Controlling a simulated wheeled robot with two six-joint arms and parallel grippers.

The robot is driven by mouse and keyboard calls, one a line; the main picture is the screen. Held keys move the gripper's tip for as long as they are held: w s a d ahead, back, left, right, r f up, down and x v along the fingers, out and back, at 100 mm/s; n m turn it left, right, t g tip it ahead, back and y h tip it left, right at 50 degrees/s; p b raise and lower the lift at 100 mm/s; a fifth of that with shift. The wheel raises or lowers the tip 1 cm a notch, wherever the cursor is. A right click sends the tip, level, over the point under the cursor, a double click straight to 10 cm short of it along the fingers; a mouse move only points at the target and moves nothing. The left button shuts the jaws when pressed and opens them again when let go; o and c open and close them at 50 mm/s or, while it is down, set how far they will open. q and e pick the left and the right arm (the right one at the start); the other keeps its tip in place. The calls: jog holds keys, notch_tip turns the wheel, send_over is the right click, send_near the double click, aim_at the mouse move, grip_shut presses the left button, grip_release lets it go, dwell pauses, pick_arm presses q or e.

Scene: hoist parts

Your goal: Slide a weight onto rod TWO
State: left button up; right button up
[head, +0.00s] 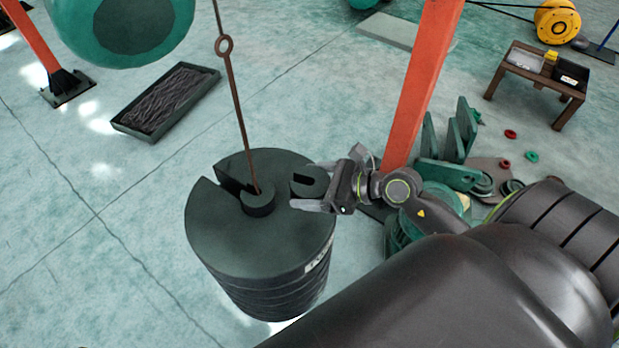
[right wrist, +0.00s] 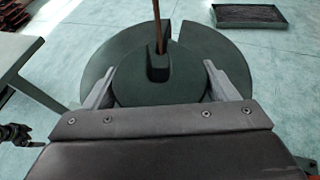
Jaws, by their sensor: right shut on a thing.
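A thin brown rod (head: 238,110) with a ring partway up hangs down to a thick dark green slotted stack (head: 225,235). In the right wrist view the held weight (right wrist: 135,88) lies between both fingers, with the rod (right wrist: 157,22) ahead. No rod number is readable. My left gripper is out of view.
An orange post (head: 425,75) stands behind my right gripper. Green brackets and parts (head: 450,165) lie to its right. A black tray (head: 165,100) lies at the back left, and a small brown table (head: 535,80) stands at the back right. The floor left of the stack is clear.

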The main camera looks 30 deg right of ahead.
jog(key=b, duration=0.2)
send_near(256, 182)
jog(key=shift+w+a, duration=0.7)
jog(key=shift+w, duration=0.4)
jog(key=r+x, duration=0.1)
jog(key=x, duration=0.5)
jog(key=shift+w+a, duration=0.35)
jog(key=shift+w, duration=0.15)
dwell(1.0)
jog(key=shift+w, duration=0.1)
jog(key=shift+f, duration=0.1)
dwell(0.6)
jog(key=shift+f+b, duration=0.95)
jog(key=shift+f, duration=0.15)
jog(key=shift+f, duration=0.4)
dwell(0.4)
